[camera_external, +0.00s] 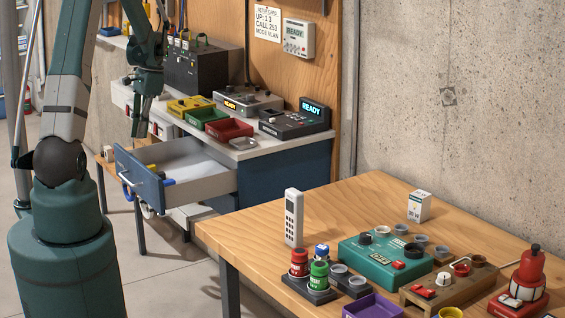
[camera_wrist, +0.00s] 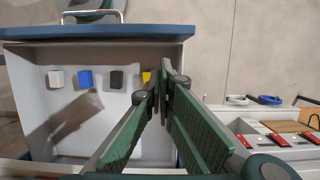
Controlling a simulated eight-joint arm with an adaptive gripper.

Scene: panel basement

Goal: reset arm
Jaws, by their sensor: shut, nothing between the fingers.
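My gripper (camera_external: 138,128) hangs pointing down above the open drawer of the blue cabinet at the left in the external view. Its fingers are shut with nothing held; in the wrist view the fingers (camera_wrist: 163,84) meet above the drawer. The drawer (camera_external: 148,184) is pulled out and has a blue-grey front with a handle. In the wrist view the drawer (camera_wrist: 110,105) holds small white (camera_wrist: 56,79), blue (camera_wrist: 86,79), black (camera_wrist: 117,79) and yellow (camera_wrist: 147,77) blocks in a row. A finger partly covers the yellow one.
The cabinet top bears yellow (camera_external: 190,106), green (camera_external: 207,116) and red (camera_external: 229,129) trays and devices with READY displays. A wooden table (camera_external: 250,222) at the right holds a white remote-like device (camera_external: 293,217), a teal box (camera_external: 372,258) and a red bottle-shaped thing (camera_external: 527,277).

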